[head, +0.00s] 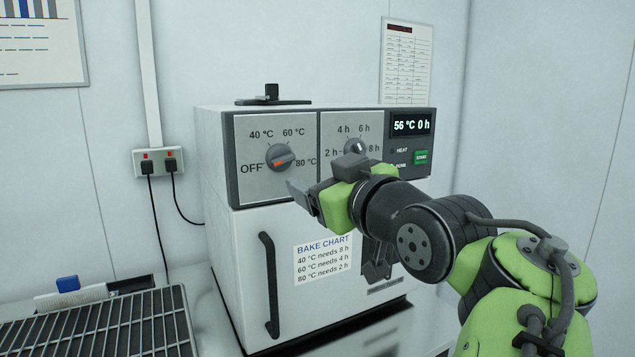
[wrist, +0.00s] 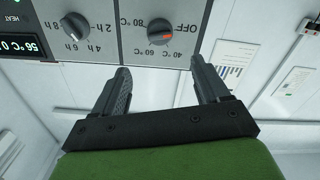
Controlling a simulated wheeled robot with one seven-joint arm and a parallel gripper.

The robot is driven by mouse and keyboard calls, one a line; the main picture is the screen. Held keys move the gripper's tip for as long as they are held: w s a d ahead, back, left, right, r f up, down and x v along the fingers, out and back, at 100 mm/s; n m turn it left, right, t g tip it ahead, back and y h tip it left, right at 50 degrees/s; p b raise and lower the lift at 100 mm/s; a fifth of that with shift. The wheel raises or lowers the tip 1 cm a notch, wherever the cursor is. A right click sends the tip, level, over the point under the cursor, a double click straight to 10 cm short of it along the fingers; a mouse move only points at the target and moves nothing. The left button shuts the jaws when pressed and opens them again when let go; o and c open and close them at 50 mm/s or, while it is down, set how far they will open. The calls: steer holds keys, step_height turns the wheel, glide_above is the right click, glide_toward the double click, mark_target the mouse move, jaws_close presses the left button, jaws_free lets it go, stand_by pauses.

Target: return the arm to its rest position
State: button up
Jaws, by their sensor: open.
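My gripper (head: 300,195) is in front of the oven's control panel, below the temperature knob (head: 280,157). It is open and empty, with its two fingers (wrist: 160,75) apart in the wrist view and bare wall between and beyond them. The temperature knob also shows upside down in the wrist view (wrist: 160,32), apart from the fingers. Its orange mark points toward OFF. My arm is stretched out from the right and hides part of the oven front.
The white oven (head: 230,260) has a closed door with a dark handle (head: 270,285). Its time knob (head: 355,150) is close to my gripper. The display (head: 411,125) reads 56 °C 0 h. A wire rack (head: 100,325) is at lower left; plugged cables hang from the wall socket (head: 160,162).

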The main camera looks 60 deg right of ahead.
steer(key=v, duration=0.3)
stand_by(0.5)
steer(key=w+a+f+n+g+y+p, duration=0.1)
steer(key=w+a+f+y+p, duration=0.25)
steer(key=w+a, duration=0.2)
steer(key=w+a+f+g+y+p, duration=0.1)
steer(key=w+a+f+y+p, duration=0.25)
steer(key=a, duration=0.35)
steer(key=s+a+f+n+g+y+p, duration=0.1)
steer(key=s+a+f+g+p, duration=0.1)
steer(key=a+f, duration=0.5)
steer(key=s+a+f+n+g+y+p, duration=0.1)
steer(key=s+a+f+g+p, duration=0.1)
steer(key=s+a+f+g, duration=0.3)
steer(key=shift+s+a+f+g, duration=0.15)
steer(key=shift+a+f+g, duration=0.25)
steer(key=shift+a+f, duration=0.55)
